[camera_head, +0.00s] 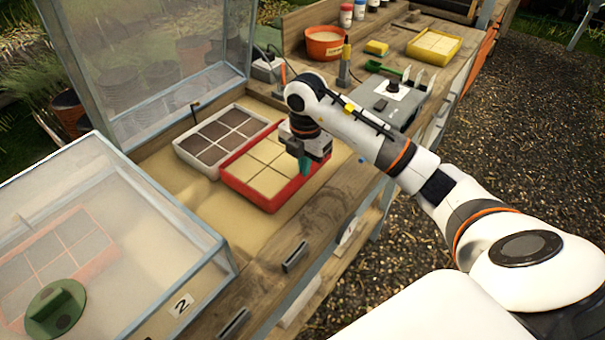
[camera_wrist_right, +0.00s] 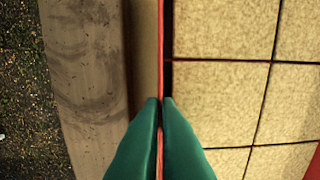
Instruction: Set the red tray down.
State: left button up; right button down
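The red tray (camera_head: 246,193) has several pale, sandy square cells. It lies level in the sand bed of the open frame, beside the white tray, on its right; I cannot tell whether it touches the bed. My right gripper (camera_head: 303,166) is at its right-hand wall, green fingers pointing down. In the right wrist view, the fingertips (camera_wrist_right: 160,101) are on either side of the thin red rim (camera_wrist_right: 161,40) and closed on it. The fingers hide part of the rim. My left gripper is not in view.
The white tray (camera_head: 182,152) with dark soil cells stands close on the left. A clear lid (camera_head: 110,240) with a green knob covers the frame marked 2. A wooden front edge (camera_head: 290,232) borders the bed. A grey box (camera_head: 385,103) stands to the right.

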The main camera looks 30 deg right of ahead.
jog(key=shift+f, duration=1.7)
jog(key=c, duration=1.7)
grip_release()
jog(key=shift+f, duration=0.1)
notch_tip(320, 180, up, 12)
jog(key=shift+s+r, duration=0.1)
